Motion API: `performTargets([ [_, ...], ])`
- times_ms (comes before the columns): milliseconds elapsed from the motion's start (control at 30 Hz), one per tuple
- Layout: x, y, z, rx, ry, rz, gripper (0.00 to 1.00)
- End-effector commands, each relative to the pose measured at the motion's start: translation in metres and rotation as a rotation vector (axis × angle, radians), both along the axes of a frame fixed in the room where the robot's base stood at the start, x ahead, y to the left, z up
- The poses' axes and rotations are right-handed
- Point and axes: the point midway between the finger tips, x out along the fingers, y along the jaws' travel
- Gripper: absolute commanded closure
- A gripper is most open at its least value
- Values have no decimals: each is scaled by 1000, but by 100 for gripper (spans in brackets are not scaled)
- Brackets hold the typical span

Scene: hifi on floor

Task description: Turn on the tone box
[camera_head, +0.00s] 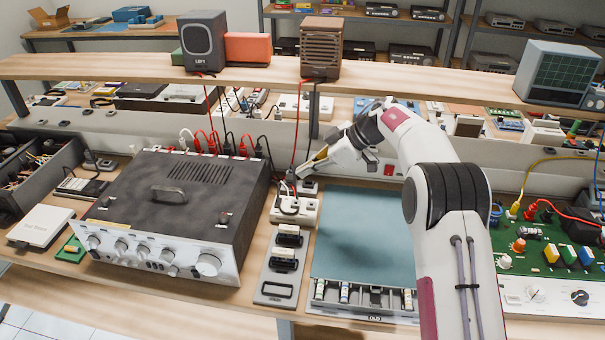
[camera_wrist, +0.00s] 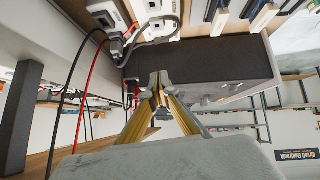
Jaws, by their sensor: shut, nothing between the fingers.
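A small white box (camera_head: 40,227) lies flat at the left end of the bench, left of the amplifier. It has small lettering that I cannot read for sure, and I cannot confirm that it is the tone box. No switch or lamp on it can be made out. My gripper (camera_head: 303,171) is over the middle of the bench, far to the right of the white box, close to the plugs behind the power strip. Its fingers (camera_wrist: 160,92) are together in the wrist view, with nothing between them. The white box cannot be made out in the wrist view.
A large amplifier (camera_head: 172,215) stands between the white box and my gripper. A white power strip (camera_head: 297,212) with plugs and cables is just below my gripper. A shelf (camera_head: 400,76) with two speakers runs behind. A blue-green mat (camera_head: 362,235) lies clear at right.

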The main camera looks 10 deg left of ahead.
Motion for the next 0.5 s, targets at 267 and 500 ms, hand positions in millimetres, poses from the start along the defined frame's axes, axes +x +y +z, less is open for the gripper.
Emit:
performTargets([
  [267,2,23,-23,0,1,3,100],
  [500,5,47,-46,1,1,2,100],
])
